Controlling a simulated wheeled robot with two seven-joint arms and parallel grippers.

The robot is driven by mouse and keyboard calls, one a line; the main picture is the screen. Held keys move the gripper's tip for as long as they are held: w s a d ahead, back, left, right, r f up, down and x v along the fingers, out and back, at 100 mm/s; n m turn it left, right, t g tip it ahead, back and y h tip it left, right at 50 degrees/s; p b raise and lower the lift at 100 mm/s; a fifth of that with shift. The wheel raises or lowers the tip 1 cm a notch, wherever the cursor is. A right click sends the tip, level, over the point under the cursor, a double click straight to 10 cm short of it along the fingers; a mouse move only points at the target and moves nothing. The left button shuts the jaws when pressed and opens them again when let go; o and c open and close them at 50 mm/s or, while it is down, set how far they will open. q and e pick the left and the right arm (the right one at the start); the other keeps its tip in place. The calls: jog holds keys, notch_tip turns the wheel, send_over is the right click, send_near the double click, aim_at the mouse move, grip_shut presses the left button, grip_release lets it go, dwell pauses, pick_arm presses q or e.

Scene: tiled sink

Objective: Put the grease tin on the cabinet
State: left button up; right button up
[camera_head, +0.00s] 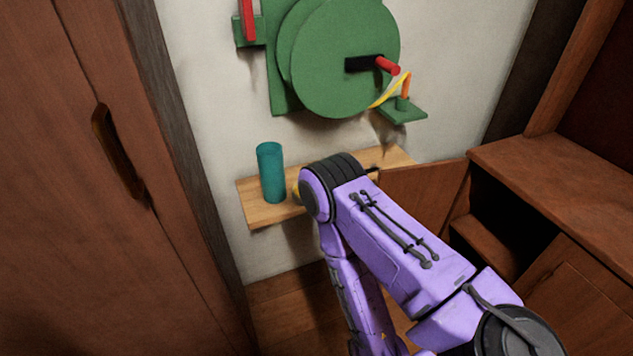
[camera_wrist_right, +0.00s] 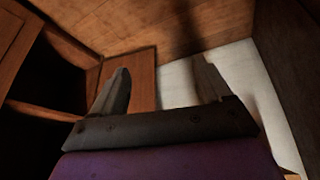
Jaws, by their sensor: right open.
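A teal cylinder (camera_head: 271,174), which may be the grease tin, stands upright at the left end of a wooden wall shelf (camera_head: 259,214). A small yellowish thing shows beside my right arm on the shelf, mostly hidden. A brown cabinet (camera_head: 565,172) stands at the right, with an open compartment. My right gripper (camera_wrist_right: 163,85) shows in the wrist view with its two fingers apart and nothing between them. In the head view my purple right arm reaches over the shelf's front, and its gripper cannot be made out. My left gripper is not in view.
A green round machine (camera_head: 345,58) with a red-handled crank hangs on the wall above the shelf. A tall wooden door (camera_head: 75,200) closes off the left side. A brown panel (camera_head: 425,200) stands between the shelf and the cabinet. The cabinet's visible top is bare.

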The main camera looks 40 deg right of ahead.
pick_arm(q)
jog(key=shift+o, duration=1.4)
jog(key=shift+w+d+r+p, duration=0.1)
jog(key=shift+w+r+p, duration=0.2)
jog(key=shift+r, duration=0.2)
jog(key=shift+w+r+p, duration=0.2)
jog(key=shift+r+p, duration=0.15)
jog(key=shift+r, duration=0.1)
pick_arm(e)
jog(key=shift+o, duration=0.6)
jog(key=w+r+t, duration=0.2)
jog(key=w+t, duration=0.1)
jog(key=w, duration=0.5)
jog(key=shift+a+r+n, duration=0.3)
jog(key=shift+a+n, duration=0.1)
jog(key=shift+a, duration=0.05)
jog(key=w+d+r+t+h+p, duration=0.35)
jog(key=w+r+t, duration=0.55)
jog(key=w+r, duration=0.85)
jog(key=shift+h, duration=0.45)
jog(key=x, duration=1.2)
jog(key=shift+f, duration=0.2)
jog(key=shift+w, duration=0.1)
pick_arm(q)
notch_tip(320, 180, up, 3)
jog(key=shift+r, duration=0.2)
pick_arm(e)
jog(key=shift+a, duration=0.1)
jog(key=shift+c, duration=0.3)
